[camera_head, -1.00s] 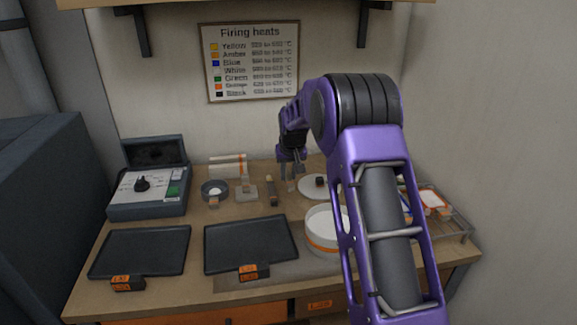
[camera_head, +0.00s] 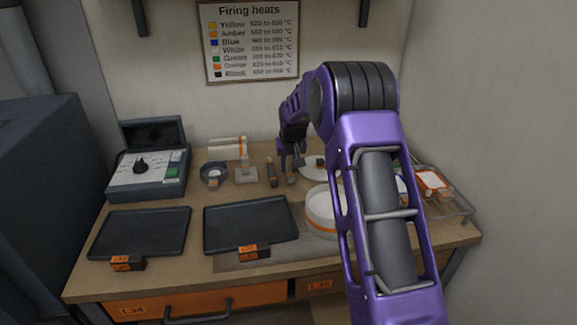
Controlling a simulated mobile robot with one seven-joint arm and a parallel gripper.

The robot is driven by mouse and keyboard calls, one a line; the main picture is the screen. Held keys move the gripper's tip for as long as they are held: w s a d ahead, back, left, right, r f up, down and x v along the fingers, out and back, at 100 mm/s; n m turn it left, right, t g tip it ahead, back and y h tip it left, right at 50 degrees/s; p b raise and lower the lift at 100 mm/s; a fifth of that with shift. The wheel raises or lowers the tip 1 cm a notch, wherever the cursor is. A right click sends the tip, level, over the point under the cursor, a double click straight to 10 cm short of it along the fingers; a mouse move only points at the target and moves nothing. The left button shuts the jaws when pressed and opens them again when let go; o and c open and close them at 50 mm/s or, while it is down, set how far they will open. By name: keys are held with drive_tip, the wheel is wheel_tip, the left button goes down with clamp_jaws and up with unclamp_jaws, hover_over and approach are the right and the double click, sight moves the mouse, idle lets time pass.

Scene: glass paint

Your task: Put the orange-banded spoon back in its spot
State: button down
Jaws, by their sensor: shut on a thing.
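My gripper (camera_head: 290,163) hangs over the back middle of the bench, pointing down. It is shut on a slim, dark brownish thing (camera_head: 291,179), which I take to be the spoon. The thing is small and partly hidden by the fingers, and I cannot make out an orange band. Its lower end is close to the bench top; I cannot tell whether it touches. A similar slim brown piece (camera_head: 271,173) stands just left of it. The spoon's spot cannot be made out.
A white dish (camera_head: 313,163) is right of my gripper, partly behind my arm. A pale stand (camera_head: 246,174) and a dark bowl (camera_head: 211,178) are left. Two black trays (camera_head: 140,234) (camera_head: 250,222) and an orange-banded white tub (camera_head: 321,215) are in front. A wire rack (camera_head: 455,208) is right.

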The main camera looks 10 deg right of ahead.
drive_tip(key=shift+f+b, duration=0.45)
drive_tip(key=shift+f, duration=0.15)
idle(1.0)
drive_tip(key=c, duration=0.6)
unclamp_jaws()
drive_tip(key=shift+r, duration=0.1)
